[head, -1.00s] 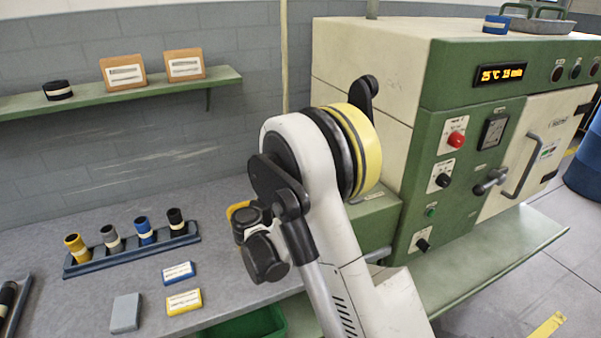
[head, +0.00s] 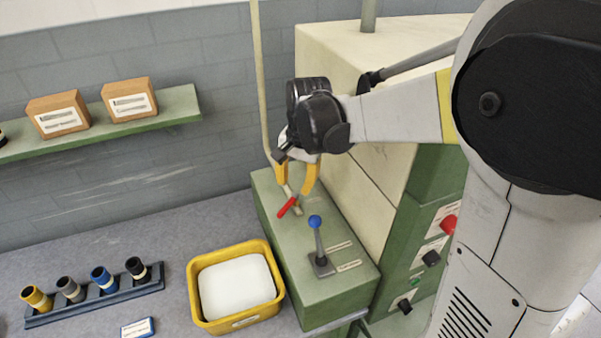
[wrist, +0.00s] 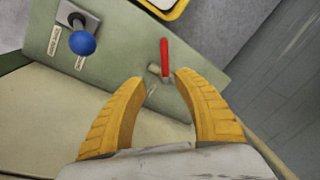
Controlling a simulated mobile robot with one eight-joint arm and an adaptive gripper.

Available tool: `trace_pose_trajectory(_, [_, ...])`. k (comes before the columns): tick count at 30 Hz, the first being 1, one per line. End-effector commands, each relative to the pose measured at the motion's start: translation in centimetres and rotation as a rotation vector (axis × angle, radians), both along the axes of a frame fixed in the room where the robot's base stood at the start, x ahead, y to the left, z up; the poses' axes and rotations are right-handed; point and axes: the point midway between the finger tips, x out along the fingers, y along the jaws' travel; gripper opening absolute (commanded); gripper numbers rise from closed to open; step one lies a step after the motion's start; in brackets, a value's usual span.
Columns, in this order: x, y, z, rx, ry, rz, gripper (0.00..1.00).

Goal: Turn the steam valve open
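A red valve handle (head: 287,208) sits on a pale pipe fitting on top of the green box at the back. In the wrist view the red handle (wrist: 165,58) lies just ahead of the fingertips, its lower end lined up with the gap between them. My gripper (head: 297,186) has two yellow fingers spread apart, pointing down over the pipe and handle. The wrist view shows the fingers (wrist: 161,76) open with nothing held. Touching cannot be made out. No label beside the red handle is readable.
A blue-knobbed lever (head: 316,240) stands on the same green box (head: 345,285), close in front of the valve. A thin vertical pipe (head: 259,80) rises behind it. The cream machine (head: 345,55) stands right. A yellow bin (head: 205,310) and a bottle rack (head: 95,300) are left.

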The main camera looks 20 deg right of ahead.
Motion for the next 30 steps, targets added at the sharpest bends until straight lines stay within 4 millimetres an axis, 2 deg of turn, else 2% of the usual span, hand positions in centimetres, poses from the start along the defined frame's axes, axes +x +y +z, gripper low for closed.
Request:
trace_pose_trajectory(2, [-0.4, 0.9, 1.1, 0.057, 0.016, -0.073, 0.37])
trace_pose_trajectory(5, [-0.4, 1.4, 0.8, 0.084, 0.024, -0.112, 0.37])
trace_pose_trajectory(19, [0.9, 2.4, -7.6, 0.082, 0.023, -0.111, 0.37])
trace_pose_trajectory(24, [1.2, 2.6, -9.2, 0.082, 0.023, -0.111, 0.37])
trace_pose_trajectory(30, [1.2, 2.6, -9.5, 0.082, 0.023, -0.111, 0.37])
